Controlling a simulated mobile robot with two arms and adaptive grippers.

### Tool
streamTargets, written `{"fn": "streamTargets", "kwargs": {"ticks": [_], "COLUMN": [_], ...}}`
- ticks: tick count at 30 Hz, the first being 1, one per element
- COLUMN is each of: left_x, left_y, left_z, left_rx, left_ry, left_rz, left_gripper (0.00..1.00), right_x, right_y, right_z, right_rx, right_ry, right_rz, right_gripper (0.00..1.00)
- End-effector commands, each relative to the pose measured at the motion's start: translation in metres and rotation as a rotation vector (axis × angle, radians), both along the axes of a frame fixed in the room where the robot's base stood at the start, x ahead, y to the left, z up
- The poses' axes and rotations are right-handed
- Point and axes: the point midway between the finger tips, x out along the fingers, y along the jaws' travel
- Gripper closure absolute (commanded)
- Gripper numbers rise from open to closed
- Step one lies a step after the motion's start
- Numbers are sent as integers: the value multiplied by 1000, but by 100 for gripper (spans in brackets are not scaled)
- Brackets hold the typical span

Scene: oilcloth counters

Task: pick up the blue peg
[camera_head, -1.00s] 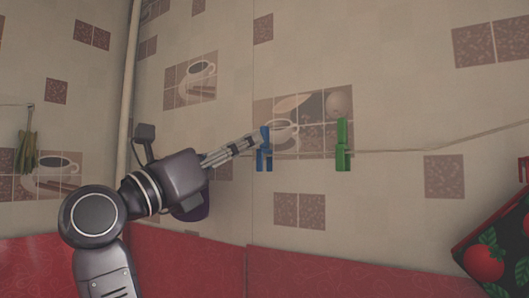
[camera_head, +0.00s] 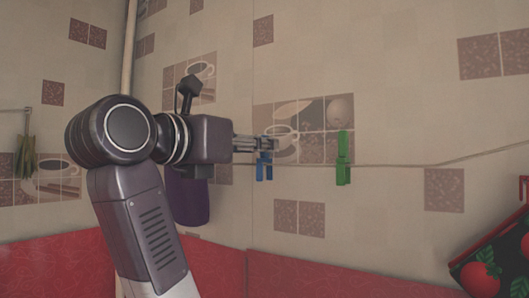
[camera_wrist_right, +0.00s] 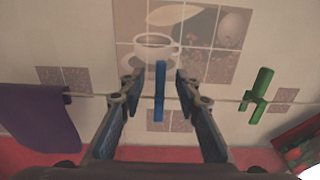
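The blue peg (camera_head: 264,167) is upright on a thin line (camera_head: 400,164) in front of the tiled wall. My right gripper (camera_head: 272,146) is level at the peg's upper part and hides some of it in the head view. In the right wrist view the right gripper (camera_wrist_right: 158,88) is open, and the blue peg (camera_wrist_right: 160,92) stands between its two fingers with a gap on each side. How deep the peg sits between the fingers is hard to tell. My left gripper is not in view.
A green peg (camera_head: 343,160) is on the same line to the right. A purple cloth (camera_wrist_right: 38,118) hangs to the left. A dark cloth with red tomatoes (camera_head: 482,275) is at the lower right. The wall is close behind the line.

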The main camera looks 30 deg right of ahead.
Motion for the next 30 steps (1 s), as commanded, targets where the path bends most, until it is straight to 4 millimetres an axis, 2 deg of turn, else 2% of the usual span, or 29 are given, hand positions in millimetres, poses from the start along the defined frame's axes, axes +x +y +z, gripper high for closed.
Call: {"fn": "streamTargets", "kwargs": {"ticks": [3, 11, 20, 30], "left_x": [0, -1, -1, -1], "left_y": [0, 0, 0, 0], "left_z": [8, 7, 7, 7], "left_rx": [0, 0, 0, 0], "left_ry": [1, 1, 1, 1], "left_rz": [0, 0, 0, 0], "left_gripper": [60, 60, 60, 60], "right_x": [4, 5, 5, 5], "right_y": [-11, -13, -13, -13], "right_z": [2, -1, -1, 0], "right_rx": [0, 0, 0, 0], "right_ry": [1, 0, 0, 0], "right_rz": [-2, -1, -1, -1], "right_gripper": [70, 70, 100, 100]}}
